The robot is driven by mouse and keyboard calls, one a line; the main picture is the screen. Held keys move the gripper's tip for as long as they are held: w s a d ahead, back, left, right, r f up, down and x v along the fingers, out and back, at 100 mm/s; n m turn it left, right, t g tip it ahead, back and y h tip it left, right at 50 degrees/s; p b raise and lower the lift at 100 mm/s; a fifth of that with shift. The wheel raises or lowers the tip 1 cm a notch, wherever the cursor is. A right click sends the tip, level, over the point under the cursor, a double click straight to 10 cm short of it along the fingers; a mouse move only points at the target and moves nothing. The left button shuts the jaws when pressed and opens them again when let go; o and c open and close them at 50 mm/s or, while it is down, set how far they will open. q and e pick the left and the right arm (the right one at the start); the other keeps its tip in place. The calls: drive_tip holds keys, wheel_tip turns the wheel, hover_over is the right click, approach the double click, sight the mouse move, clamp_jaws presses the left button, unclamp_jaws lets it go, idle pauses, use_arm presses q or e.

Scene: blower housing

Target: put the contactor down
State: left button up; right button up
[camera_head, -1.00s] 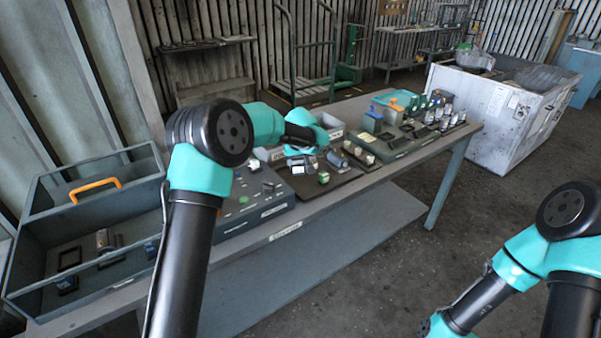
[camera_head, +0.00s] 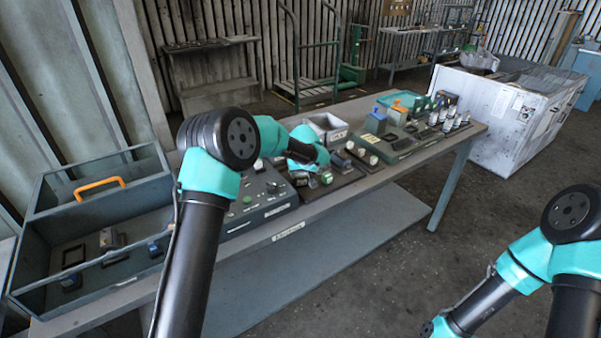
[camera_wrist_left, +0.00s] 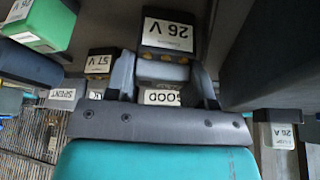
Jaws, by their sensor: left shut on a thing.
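The contactor (camera_wrist_left: 168,35) is a black block with a white label and several brass-coloured terminals. In the left wrist view it sits at the fingertips of my left gripper (camera_wrist_left: 165,75), which is shut on it. In the head view my left gripper (camera_head: 318,170) is over the bench, at the dark mat beside the grey control panel. There the wrist hides most of the contactor, and I cannot tell whether it touches the surface. My right gripper is out of the head view; only the right arm shows at lower right.
A grey bin (camera_head: 327,130) stands behind my left wrist. In the left wrist view, labels reading GOOD (camera_wrist_left: 162,97) and SPENT (camera_wrist_left: 62,94) show, with a green labelled block (camera_wrist_left: 42,25) and another black block (camera_wrist_left: 100,66) nearby. An open grey toolbox (camera_head: 100,263) is at left.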

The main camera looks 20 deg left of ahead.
use_arm(q)
drive_tip(key=o, duration=0.9)
drive_tip(key=shift+f, duration=0.1)
drive_tip(key=v, duration=1.2)
